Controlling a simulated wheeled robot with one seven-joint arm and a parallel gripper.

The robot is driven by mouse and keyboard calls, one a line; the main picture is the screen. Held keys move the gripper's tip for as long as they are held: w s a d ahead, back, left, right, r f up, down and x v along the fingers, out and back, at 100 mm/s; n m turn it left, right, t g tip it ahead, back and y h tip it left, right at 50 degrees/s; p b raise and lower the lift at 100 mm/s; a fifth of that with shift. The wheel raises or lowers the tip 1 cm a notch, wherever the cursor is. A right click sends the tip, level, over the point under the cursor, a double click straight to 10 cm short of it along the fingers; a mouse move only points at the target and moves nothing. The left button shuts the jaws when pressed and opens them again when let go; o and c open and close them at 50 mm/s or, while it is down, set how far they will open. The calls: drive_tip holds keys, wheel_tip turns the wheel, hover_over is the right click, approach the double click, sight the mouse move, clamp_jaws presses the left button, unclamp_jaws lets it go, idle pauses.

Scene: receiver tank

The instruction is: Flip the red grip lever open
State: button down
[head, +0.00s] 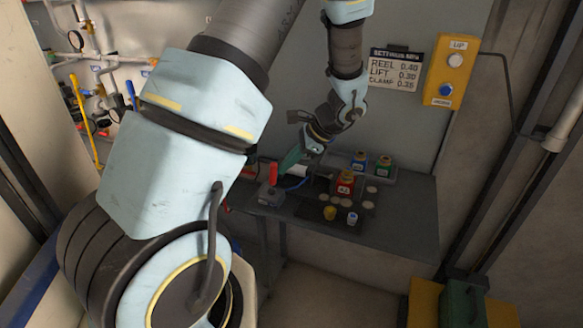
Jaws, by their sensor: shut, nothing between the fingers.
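A red lever-like part (272,172) stands tilted up on a small grey block at the left end of a dark bench. I take it to be the grip lever; at this size its exact position is hard to tell. My gripper (313,151) is above the bench, to the right of and higher than the red part, apart from it. It is shut and empty. A green piece (290,158) lies between the two in the picture. My arm's large near links cover the left middle of the view and the bench's left end.
The dark bench (390,233) carries a red labelled bottle (344,184), blue and green bottles, several pale discs, and a yellow cup (330,213). A yellow button box (450,75) and a settings sign (396,68) hang on the back wall. Pipes fill the left wall.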

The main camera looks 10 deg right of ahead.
drive_tip(key=w+a, duration=0.2)
drive_tip(key=a, duration=0.3)
drive_tip(key=shift+w+a+r, duration=0.3)
drive_tip(key=shift+a, duration=0.15)
idle(0.5)
drive_tip(key=w+d+r, duration=0.2)
drive_tip(key=d+r, duration=0.1)
drive_tip(key=r, duration=0.8)
drive_tip(key=shift+d+r+b, duration=0.25)
drive_tip(key=shift+d+b, duration=0.15)
